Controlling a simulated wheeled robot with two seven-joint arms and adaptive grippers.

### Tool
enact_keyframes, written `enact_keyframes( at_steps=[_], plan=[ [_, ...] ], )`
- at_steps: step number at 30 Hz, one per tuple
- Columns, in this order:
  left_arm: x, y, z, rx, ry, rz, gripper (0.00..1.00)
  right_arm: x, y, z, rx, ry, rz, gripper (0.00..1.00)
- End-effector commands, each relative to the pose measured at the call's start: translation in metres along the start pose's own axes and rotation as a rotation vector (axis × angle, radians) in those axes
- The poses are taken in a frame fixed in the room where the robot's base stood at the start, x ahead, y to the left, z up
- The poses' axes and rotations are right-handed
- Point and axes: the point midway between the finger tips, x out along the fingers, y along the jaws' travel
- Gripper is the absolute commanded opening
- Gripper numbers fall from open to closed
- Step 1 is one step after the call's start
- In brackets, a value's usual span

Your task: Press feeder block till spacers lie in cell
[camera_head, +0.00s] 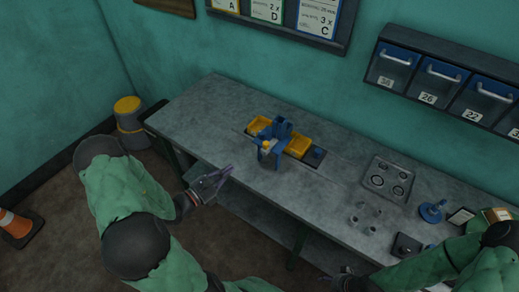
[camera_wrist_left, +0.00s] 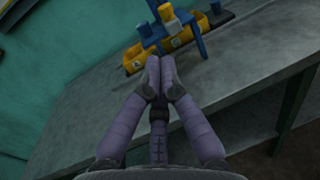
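A blue feeder (camera_head: 281,130) stands near the middle of the bench. It also shows in the wrist view (camera_wrist_left: 192,22). A small pale and yellow block (camera_head: 267,146) sits at its front; it also shows in the wrist view (camera_wrist_left: 167,12). Yellow bins (camera_head: 298,147) lie on both sides of the feeder. My left gripper (camera_head: 229,169) is at the bench's front edge, left of and apart from the feeder. In the wrist view its fingertips (camera_wrist_left: 160,65) meet with nothing seen between them. I cannot make out spacers. My right gripper (camera_head: 347,282) is low at the bottom edge, dark and unclear.
The bench (camera_head: 200,112) is clear to the left of the feeder. A grey plate with round recesses (camera_head: 389,178), several small metal cups (camera_head: 363,216) and a blue stand (camera_head: 431,212) are to the right. Drawers (camera_head: 441,82) hang on the wall. A cone (camera_head: 15,228) stands at far left.

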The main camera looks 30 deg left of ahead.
Motion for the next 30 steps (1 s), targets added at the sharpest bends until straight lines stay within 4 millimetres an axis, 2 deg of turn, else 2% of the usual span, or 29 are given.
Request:
enact_keyframes(
  at_steps=[7,11,30],
  plan=[
    [0.004,-0.001,0.0,0.0,0.001,-0.004,0.0,0.0,0.0,0.0,0.0,0.0,0.0,0.54],
    [0.016,-0.001,0.0,0.001,0.001,-0.007,0.0,0.0,0.0,0.0,0.0,0.0,0.0,0.54],
    [0.123,-0.003,0.0,0.0,0.001,-0.007,0.0,-0.001,0.0,0.0,0.0,0.0,0.0,0.54]
  ],
)
